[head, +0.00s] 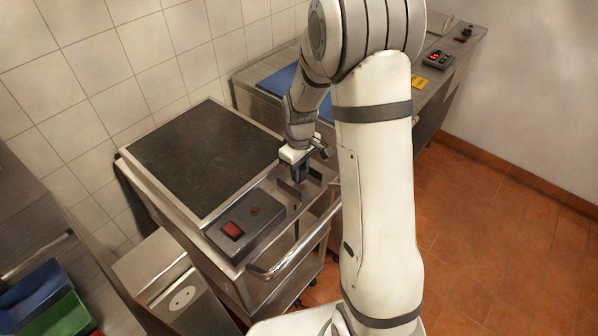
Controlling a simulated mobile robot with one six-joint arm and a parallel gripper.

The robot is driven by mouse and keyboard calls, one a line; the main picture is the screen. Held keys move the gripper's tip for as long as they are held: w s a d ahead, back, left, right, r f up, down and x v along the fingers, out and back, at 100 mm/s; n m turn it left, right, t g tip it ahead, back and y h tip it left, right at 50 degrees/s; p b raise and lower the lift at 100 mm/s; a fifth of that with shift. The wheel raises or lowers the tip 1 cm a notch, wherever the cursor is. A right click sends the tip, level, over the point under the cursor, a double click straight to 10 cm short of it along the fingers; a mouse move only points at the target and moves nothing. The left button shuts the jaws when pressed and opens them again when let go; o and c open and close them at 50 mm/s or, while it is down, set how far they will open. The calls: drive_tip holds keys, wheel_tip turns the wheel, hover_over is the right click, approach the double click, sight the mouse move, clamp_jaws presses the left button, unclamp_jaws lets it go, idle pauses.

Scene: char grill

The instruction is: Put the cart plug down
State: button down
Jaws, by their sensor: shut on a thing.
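My arm reaches over the right end of the cart (222,222), which has a dark flat top. My gripper (301,160) points down there and is shut on a small dark blue piece, which looks like the cart plug (299,173). The plug is just above or within a small metal bracket (312,186) on the cart's front right corner. I cannot tell whether it touches the bracket. My arm and gripper hide part of this spot. A thin dark strip, possibly a cord, hangs below it.
A control box with a red switch (232,230) sits on the cart's front, above a metal handle rail (285,267). A counter (455,60) with a blue board stands behind. Blue (35,298) and green (62,318) bins are at lower left. Open tiled floor lies right.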

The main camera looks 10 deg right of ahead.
drive_tip(key=shift+w+f, duration=0.1)
drive_tip(key=shift+f, duration=0.75)
drive_tip(key=shift+r, duration=0.1)
drive_tip(key=shift+f, duration=0.3)
drive_tip(key=c, duration=1.1)
unclamp_jaws()
drive_tip(key=shift+r, duration=0.15)
